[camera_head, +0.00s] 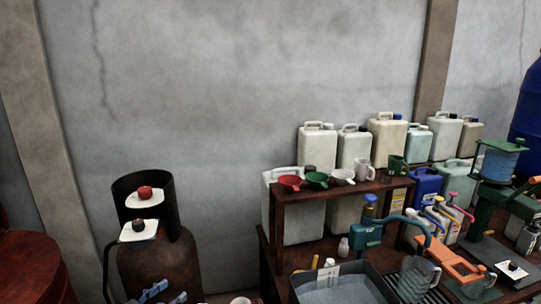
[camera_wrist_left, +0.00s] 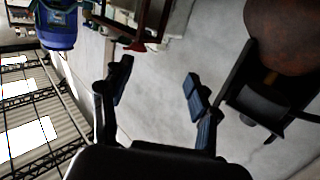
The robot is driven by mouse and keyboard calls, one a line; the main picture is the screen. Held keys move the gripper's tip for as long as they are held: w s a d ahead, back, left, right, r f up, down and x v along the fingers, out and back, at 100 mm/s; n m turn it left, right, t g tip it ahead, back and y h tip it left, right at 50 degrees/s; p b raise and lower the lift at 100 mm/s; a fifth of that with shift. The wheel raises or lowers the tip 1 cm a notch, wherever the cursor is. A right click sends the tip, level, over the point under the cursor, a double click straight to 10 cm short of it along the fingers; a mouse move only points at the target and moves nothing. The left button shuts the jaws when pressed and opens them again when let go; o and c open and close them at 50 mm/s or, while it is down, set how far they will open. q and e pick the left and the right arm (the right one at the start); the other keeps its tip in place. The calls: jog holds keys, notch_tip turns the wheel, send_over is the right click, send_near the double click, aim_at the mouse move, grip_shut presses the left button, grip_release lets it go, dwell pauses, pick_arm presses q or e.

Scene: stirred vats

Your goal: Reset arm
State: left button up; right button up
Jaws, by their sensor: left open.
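My left gripper (camera_head: 165,294) shows at the bottom edge of the head view, left of the bench, in front of the rusty gas cylinder. Only its blue-grey finger pads show there. In the left wrist view the two fingers of the left gripper (camera_wrist_left: 157,86) stand wide apart. Nothing is between the pads; grey wall or floor shows through the gap. My right gripper is in neither view.
A rusty cylinder (camera_head: 168,265) stands at left, with red and black knobs on it. At right, a wooden bench holds a small shelf (camera_head: 340,189), jerrycans (camera_head: 318,146), a grey tub (camera_head: 345,285) and a green pump (camera_head: 368,236). Bare wall lies between.

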pick_arm(q)
jog(key=s+d+f+n+g+y, duration=0.25)
jog(key=s+d+f+y, duration=0.35)
jog(key=s+d, duration=0.5)
jog(key=s+a+f+n+g+y, duration=0.15)
jog(key=s+g, duration=0.25)
jog(key=s, duration=1)
jog(key=s+a+g+y, duration=0.1)
jog(key=s+a+g, duration=0.25)
jog(key=s, duration=0.95)
notch_tip(320, 180, down, 32)
jog(key=s+g+b, duration=0.1)
jog(key=g+b, duration=0.1)
jog(key=b, duration=0.4)
jog(key=s+a+f+g+b, duration=0.1)
jog(key=s+f+b, duration=0.3)
jog(key=s+f, duration=1.2)
notch_tip(320, 180, down, 5)
jog(key=shift+s+a+r, duration=0.2)
jog(key=shift+s+a, duration=0.15)
jog(key=shift+a, duration=0.25)
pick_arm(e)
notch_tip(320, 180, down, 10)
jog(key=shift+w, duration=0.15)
pick_arm(q)
jog(key=shift+s, duration=0.2)
jog(key=shift+c, duration=0.2)
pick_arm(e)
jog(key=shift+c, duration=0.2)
